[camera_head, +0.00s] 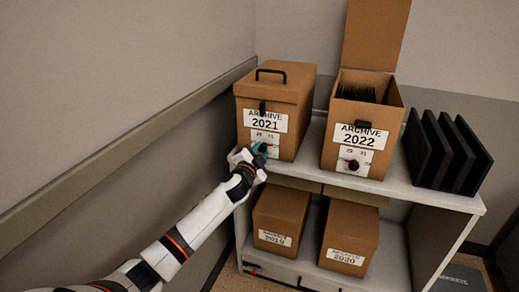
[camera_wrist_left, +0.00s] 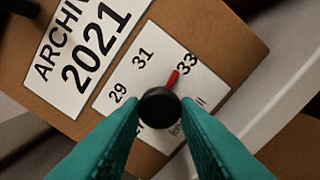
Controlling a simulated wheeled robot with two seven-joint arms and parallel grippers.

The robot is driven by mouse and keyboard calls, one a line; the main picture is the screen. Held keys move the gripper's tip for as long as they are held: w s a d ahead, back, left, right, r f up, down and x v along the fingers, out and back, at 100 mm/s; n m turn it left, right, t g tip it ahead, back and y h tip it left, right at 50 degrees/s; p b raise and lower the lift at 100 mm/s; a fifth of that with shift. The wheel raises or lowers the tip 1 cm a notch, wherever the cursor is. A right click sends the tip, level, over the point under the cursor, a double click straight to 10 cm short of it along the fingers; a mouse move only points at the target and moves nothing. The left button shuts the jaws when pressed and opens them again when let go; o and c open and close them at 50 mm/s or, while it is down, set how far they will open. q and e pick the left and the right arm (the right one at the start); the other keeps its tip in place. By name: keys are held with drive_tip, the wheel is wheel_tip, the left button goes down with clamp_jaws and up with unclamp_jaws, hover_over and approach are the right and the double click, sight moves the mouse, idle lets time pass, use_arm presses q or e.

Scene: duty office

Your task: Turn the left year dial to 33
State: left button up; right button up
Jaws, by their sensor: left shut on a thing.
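The left year dial (camera_wrist_left: 160,106) is a round black knob with a red pointer on a white label on the front of the closed ARCHIVE 2021 box (camera_head: 279,92). In the left wrist view the label shows 29, 31 and 33, and the red pointer (camera_wrist_left: 172,79) points toward 33. My left gripper (camera_wrist_left: 160,112) has its teal fingers on both sides of the knob, shut on it. In the head view the gripper (camera_head: 260,150) covers most of the dial. My right gripper is not in view.
The open ARCHIVE 2022 box (camera_head: 388,116) with its own dial (camera_head: 352,165) stands to the right on the same shelf (camera_head: 400,187). Black folders (camera_head: 447,152) stand further right. ARCHIVE 2019 (camera_head: 280,215) and 2020 (camera_head: 350,237) boxes are below. A wall with a rail is at left.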

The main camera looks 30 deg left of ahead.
use_arm(q)
drive_tip(key=shift+m, duration=0.8)
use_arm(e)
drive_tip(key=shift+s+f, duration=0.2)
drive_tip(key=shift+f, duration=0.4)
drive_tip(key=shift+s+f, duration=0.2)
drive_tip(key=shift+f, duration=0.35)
use_arm(q)
drive_tip(key=o, duration=1)
drive_tip(key=shift+c, duration=0.2)
drive_tip(key=shift+s+d+p, duration=0.15)
drive_tip(key=shift+s+p, duration=0.2)
drive_tip(key=shift+s, duration=0.15)
drive_tip(key=p+v, duration=0.1)
drive_tip(key=v, duration=1)
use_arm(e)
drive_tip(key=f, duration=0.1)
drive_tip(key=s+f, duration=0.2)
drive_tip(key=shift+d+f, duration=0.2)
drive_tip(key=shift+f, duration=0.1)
use_arm(q)
drive_tip(key=shift+f, duration=0.2)
